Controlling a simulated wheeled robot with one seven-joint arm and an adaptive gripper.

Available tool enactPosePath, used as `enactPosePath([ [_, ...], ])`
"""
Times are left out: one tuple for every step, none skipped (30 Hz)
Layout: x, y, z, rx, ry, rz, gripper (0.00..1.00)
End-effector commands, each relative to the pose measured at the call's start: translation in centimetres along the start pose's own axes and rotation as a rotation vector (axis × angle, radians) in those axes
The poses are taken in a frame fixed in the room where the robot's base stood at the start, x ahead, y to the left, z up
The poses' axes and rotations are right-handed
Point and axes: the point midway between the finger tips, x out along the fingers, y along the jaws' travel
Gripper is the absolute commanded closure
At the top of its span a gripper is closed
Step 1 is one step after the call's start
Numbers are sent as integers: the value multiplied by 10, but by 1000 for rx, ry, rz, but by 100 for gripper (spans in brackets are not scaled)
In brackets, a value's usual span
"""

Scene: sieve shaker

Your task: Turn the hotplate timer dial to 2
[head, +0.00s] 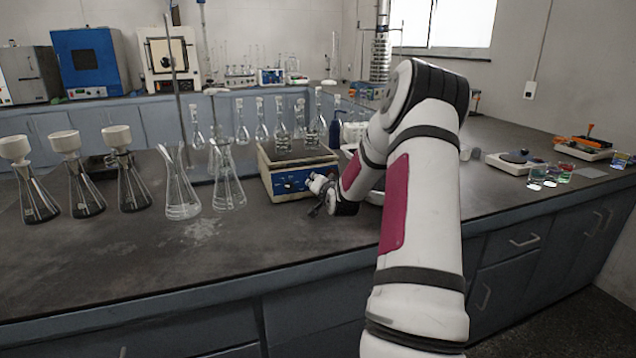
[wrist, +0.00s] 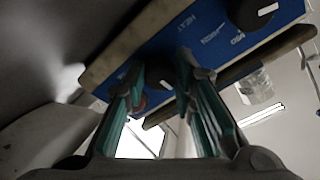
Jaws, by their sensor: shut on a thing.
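The hotplate (head: 264,178) stands on the dark bench with its blue front panel (head: 284,186) facing me. In the wrist view the blue panel (wrist: 205,32) is tilted, with white lettering that includes HEAT. A dark knob with a white mark (wrist: 262,11) sits at the top of that view, clear of my fingers. My gripper (head: 317,206) is at the right end of the panel in the head view. In the wrist view its fingers (wrist: 160,75) are around a dark dial (wrist: 155,74), mostly hidden by them. The dial's scale and pointer cannot be read.
Two clear flasks (head: 228,188) stand close left of the hotplate. Several flasks with white funnels (head: 65,143) stand farther left. Volumetric flasks (head: 262,125) and a blue bottle (head: 337,128) stand behind it. The bench front (head: 190,265) is clear.

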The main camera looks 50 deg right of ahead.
Motion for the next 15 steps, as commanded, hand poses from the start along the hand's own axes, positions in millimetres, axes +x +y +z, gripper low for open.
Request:
enactPosePath([
  [0,0,0,16,-1,2,100],
  [0,-1,0,25,-1,3,100],
  [0,-1,0,34,0,5,100],
  [0,-1,0,40,0,5,100],
  [0,-1,0,45,0,6,100],
  [0,-1,0,51,0,7,100],
  [0,-1,0,55,1,8,100],
  [0,-1,0,58,1,8,100],
  [0,-1,1,61,1,9,100],
  [0,0,1,63,1,9,100],
  [0,0,1,64,1,9,100],
  [0,0,1,65,1,9,100],
  [0,0,1,65,1,9,100],
  [0,0,1,65,1,9,100],
  [0,0,1,65,1,9,100],
])
